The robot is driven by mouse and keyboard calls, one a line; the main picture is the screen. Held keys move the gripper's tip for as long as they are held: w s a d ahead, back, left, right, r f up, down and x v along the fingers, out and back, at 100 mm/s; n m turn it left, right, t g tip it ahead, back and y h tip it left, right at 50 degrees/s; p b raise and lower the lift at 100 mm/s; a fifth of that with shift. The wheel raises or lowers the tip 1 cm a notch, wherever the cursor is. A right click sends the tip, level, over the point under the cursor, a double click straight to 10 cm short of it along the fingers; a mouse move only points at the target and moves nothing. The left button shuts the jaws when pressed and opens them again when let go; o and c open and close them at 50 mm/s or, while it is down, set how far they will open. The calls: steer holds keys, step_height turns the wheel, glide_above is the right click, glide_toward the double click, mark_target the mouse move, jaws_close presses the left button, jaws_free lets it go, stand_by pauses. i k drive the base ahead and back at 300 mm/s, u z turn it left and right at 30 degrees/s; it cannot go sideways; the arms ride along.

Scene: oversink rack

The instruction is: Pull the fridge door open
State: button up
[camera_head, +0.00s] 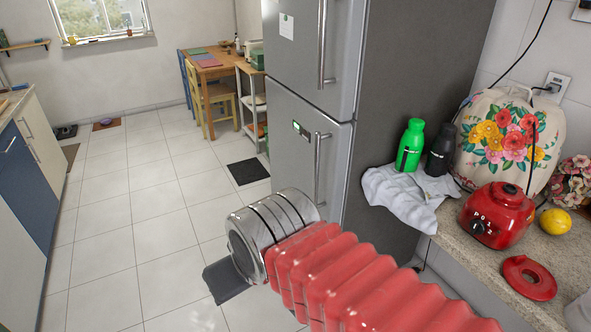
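The grey fridge (388,140) stands in the middle of the view, right of centre. Its upper door (345,40) and lower door (290,120) both look closed. The upper door has a long vertical handle (322,45), and the lower door has its own vertical handle (318,165). The metal end of my arm (270,232) is in front of the lower part of the fridge in the picture, just below the lower handle. My gripper's fingers cannot be made out, so whether it is open or touches anything cannot be told.
A counter (465,250) at right holds a green bottle (410,146), a dark bottle (440,152), a cloth (398,192), a red appliance (497,214) and a lemon (555,221). Tiled floor (150,220) is mostly clear at left. Blue-white cabinets (22,180) stand far left.

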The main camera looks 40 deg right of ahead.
mark_target(309, 150)
steer(key=u, duration=0.25)
steer(key=i, duration=1.25)
steer(key=u, duration=0.2)
